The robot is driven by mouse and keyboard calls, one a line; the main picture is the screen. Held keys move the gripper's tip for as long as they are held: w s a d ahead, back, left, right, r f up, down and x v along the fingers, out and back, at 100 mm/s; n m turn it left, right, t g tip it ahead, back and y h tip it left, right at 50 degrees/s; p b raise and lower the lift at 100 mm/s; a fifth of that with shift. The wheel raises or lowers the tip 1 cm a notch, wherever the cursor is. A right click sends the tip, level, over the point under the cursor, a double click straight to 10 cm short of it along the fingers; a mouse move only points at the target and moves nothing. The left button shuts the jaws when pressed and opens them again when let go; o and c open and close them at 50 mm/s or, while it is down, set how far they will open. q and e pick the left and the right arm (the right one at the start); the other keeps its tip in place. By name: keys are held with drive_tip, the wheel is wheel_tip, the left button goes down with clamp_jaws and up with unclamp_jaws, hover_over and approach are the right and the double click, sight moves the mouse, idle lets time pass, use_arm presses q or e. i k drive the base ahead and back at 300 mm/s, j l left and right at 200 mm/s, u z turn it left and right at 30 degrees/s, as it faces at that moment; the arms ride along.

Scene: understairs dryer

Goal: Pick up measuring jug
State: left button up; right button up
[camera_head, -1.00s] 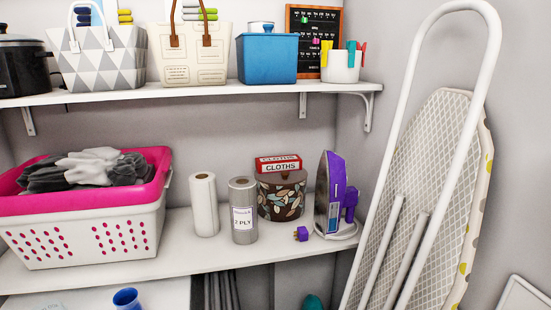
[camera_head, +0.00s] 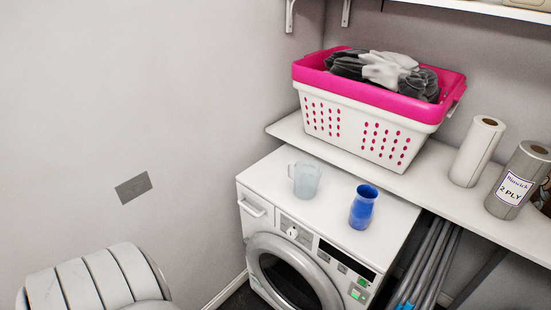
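A translucent pale measuring jug (camera_head: 306,180) stands upright on the white top of the washing machine or dryer (camera_head: 343,190), towards its left side. Its handle points left. A blue vase-like cup (camera_head: 362,207) stands to its right, apart from it. Neither of my grippers shows in the head view.
A shelf (camera_head: 287,128) above and behind the machine holds a pink and white laundry basket (camera_head: 370,110) with grey and white cloths. A white roll (camera_head: 477,151) and a grey labelled roll (camera_head: 517,180) stand further right. Grey poles (camera_head: 430,262) are beside the machine. A ribbed rounded object (camera_head: 95,280) is at lower left.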

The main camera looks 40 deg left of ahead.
sight(308, 173)
drive_tip(key=u, duration=1.2)
